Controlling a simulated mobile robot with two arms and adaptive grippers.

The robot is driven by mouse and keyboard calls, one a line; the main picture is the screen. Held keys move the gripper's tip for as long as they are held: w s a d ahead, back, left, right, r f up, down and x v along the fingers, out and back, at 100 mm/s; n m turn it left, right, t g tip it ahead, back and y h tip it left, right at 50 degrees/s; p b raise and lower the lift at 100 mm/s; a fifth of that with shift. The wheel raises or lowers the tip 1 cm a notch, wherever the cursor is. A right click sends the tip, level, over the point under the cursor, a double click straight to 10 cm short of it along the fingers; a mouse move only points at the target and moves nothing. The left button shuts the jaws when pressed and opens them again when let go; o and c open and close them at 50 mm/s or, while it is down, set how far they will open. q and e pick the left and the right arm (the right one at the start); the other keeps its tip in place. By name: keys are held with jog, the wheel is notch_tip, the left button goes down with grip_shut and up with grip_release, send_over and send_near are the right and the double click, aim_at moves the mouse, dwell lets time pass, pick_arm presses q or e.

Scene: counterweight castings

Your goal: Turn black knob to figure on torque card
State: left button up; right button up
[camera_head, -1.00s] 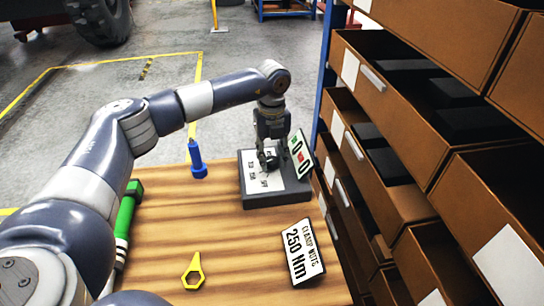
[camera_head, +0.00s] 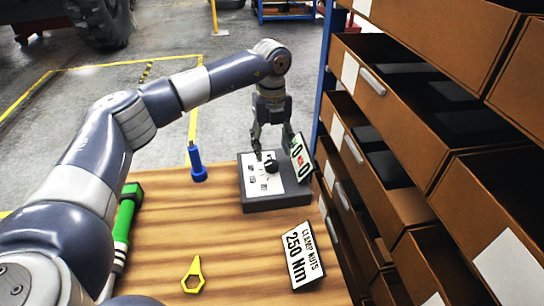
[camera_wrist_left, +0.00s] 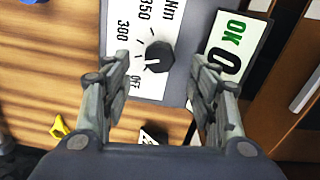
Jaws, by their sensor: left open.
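The black knob (camera_head: 271,166) sits on the white dial plate (camera_head: 258,184) of a dark grey box (camera_head: 282,200). In the left wrist view the knob (camera_wrist_left: 160,56) shows a white pointer mark toward the lower left, roughly toward OFF; the exact setting is unclear. 300, 350 and OFF are readable; my finger covers part of the scale. The torque card (camera_head: 303,255) reads "CLAMP NUTS 250 Nm" and lies at the table's right front. My left gripper (camera_head: 272,148) is open above the knob, pointing down, its fingers on either side in the wrist view. My right gripper is not visible.
A display card (camera_head: 301,157) with green OK and large zeros stands at the box's right edge. Brown drawers (camera_head: 400,130) stand close on the right.

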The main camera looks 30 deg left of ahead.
aim_at(272, 163)
pick_arm(q)
notch_tip(272, 163, up, 7)
jog(key=shift+f, duration=0.25)
dwell(0.5)
